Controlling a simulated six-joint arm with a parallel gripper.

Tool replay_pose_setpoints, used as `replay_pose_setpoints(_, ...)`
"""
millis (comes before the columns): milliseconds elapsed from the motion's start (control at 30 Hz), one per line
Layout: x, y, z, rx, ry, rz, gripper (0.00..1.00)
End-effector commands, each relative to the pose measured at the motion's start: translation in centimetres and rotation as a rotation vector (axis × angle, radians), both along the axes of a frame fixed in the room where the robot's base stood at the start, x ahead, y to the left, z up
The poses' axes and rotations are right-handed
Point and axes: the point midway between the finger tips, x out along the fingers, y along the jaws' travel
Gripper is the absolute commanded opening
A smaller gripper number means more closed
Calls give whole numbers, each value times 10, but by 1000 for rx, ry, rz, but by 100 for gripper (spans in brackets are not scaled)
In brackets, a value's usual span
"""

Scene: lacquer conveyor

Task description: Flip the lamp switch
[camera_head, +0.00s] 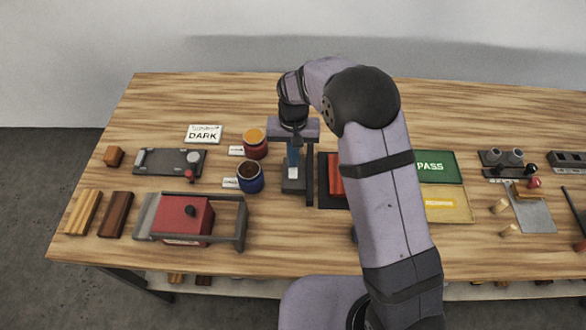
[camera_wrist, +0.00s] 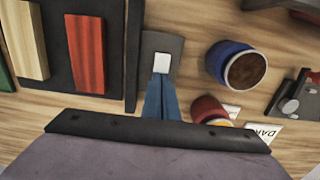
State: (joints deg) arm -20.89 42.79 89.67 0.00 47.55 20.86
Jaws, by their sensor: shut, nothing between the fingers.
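The lamp switch is a white rocker (camera_head: 293,173) on a small dark grey base (camera_head: 293,186), left of the table's middle. In the wrist view the white rocker (camera_wrist: 161,63) sits on its dark base (camera_wrist: 168,43). My gripper (camera_head: 293,162) points down over the switch with its blue fingers closed together and empty. In the wrist view the fingertips (camera_wrist: 160,78) appear right at the rocker's near edge. I cannot tell whether they touch it. The lamp itself is not clearly identifiable.
A dark tray with a red block (camera_head: 335,174) lies to the right, partly behind my arm.

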Motion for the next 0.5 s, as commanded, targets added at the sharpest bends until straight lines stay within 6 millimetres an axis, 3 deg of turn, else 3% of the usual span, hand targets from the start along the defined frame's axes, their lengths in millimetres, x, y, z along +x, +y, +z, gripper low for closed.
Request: replay_pose_setpoints(500, 0, 0, -8, 0, 0, 0, 0)
